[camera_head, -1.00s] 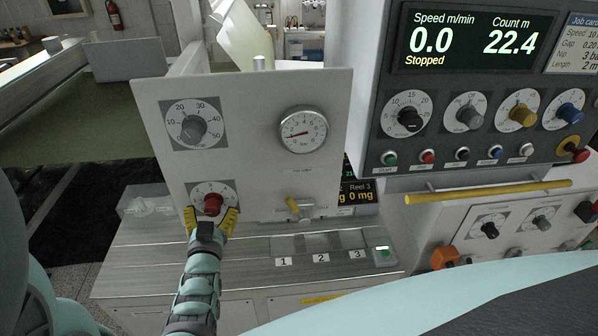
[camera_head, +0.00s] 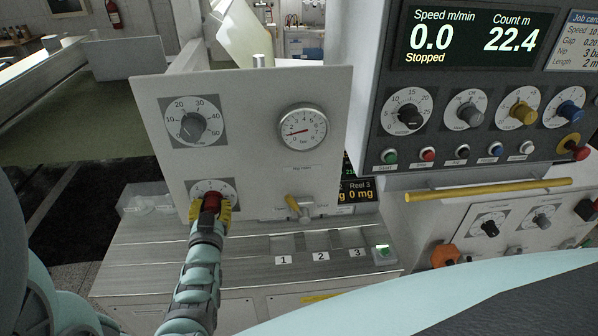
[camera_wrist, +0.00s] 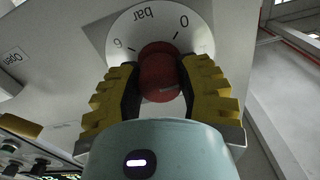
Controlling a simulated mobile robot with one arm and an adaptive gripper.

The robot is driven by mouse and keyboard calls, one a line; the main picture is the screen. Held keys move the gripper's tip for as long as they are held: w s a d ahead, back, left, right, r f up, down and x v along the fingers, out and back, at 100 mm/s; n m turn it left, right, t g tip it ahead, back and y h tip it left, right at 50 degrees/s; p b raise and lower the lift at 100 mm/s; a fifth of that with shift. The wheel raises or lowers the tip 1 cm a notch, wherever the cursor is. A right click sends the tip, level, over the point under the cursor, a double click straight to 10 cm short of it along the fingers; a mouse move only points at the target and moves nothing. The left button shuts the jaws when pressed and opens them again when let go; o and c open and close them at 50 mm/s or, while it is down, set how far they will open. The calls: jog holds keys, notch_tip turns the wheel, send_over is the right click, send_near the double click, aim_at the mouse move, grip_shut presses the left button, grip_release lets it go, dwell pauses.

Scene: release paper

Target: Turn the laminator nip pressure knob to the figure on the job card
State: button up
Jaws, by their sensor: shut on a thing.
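The red nip pressure knob (camera_wrist: 160,72) sits on a round white dial marked bar, with 0 and 6 readable in the wrist view. In the head view the knob (camera_head: 211,201) is at the lower left of the grey panel (camera_head: 245,150). My gripper (camera_head: 211,208) is shut on the knob. In the wrist view its yellow-padded fingers (camera_wrist: 158,88) press the knob from both sides. The job card (camera_head: 578,42) at the top right is cut off by the frame; its Nip line begins with 3.
A round pressure gauge (camera_head: 302,127) and a 0–50 dial (camera_head: 193,125) are on the same panel. A yellow bar (camera_head: 488,193) sticks out below the control console (camera_head: 470,110). A numbered bench (camera_head: 240,262) lies below.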

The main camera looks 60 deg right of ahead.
jog(key=c, duration=0.4)
grip_shut()
jog(key=shift+f+m+b, duration=0.15)
jog(key=shift+m+b, duration=0.25)
jog(key=shift+b, duration=0.35)
jog(key=shift+f+b, duration=0.1)
jog(key=shift+b, duration=0.35)
jog(key=m+b, duration=0.2)
jog(key=b, duration=0.1)
jog(key=shift+f, duration=0.1)
jog(key=m+b, duration=0.5)
jog(key=b, duration=0.3)
jog(key=shift+s+m, duration=0.1)
jog(key=shift+m, duration=0.2)
jog(key=m+b, duration=0.4)
jog(key=shift+b, duration=0.35)
jog(key=m+b, duration=0.1)
jog(key=m, duration=0.1)
jog(key=m+b, duration=0.1)
jog(key=m, duration=0.1)
jog(key=m+b, duration=0.1)
jog(key=shift+r+m, duration=0.25)
jog(key=shift+m, duration=0.15)
jog(key=shift+b, duration=0.3)
